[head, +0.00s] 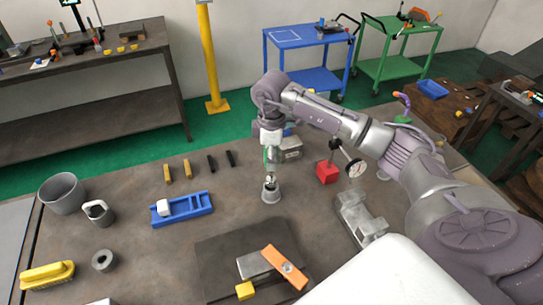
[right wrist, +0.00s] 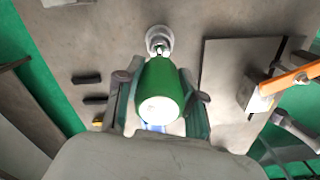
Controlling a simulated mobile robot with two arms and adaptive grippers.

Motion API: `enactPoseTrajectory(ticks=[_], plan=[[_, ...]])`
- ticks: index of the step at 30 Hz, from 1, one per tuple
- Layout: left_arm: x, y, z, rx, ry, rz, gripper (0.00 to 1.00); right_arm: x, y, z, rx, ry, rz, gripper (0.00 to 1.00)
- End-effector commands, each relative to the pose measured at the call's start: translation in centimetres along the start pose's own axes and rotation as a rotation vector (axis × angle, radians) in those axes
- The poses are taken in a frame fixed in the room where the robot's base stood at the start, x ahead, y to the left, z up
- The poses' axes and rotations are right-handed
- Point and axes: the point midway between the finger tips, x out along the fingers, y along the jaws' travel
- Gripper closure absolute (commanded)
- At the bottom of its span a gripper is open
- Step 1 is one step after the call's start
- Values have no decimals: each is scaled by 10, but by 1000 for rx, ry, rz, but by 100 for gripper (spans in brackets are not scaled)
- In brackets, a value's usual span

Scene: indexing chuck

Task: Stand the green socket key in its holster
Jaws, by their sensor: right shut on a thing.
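My right gripper (head: 270,158) points down over the workbench and is shut on the green socket key. The key's green handle (right wrist: 162,82) sits between the two fingers in the right wrist view, with its pale end towards the camera. Its metal shank points down at the small grey holster (head: 270,193), a round cup on the bench. The holster also shows in the right wrist view (right wrist: 154,34), around or just beyond the shank's lower end. I cannot tell how far the tip is inside it. My left gripper is in neither view.
A blue fixture (head: 193,211) stands left of the holster. A dark plate (head: 222,256) with an orange bar (head: 284,268) lies in front. A red block (head: 327,172) with a dial gauge and a grey metal block (head: 357,218) stand to the right. Short yellow and black pieces lie behind left.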

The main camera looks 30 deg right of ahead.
Motion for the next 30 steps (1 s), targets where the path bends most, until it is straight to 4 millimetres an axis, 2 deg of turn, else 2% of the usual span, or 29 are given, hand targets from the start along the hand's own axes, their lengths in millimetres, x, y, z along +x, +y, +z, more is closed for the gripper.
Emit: enactPoseTrajectory(ticks=[30], plan=[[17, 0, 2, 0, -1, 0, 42, 26, 0, 0, 0, 0, 0, 100]])
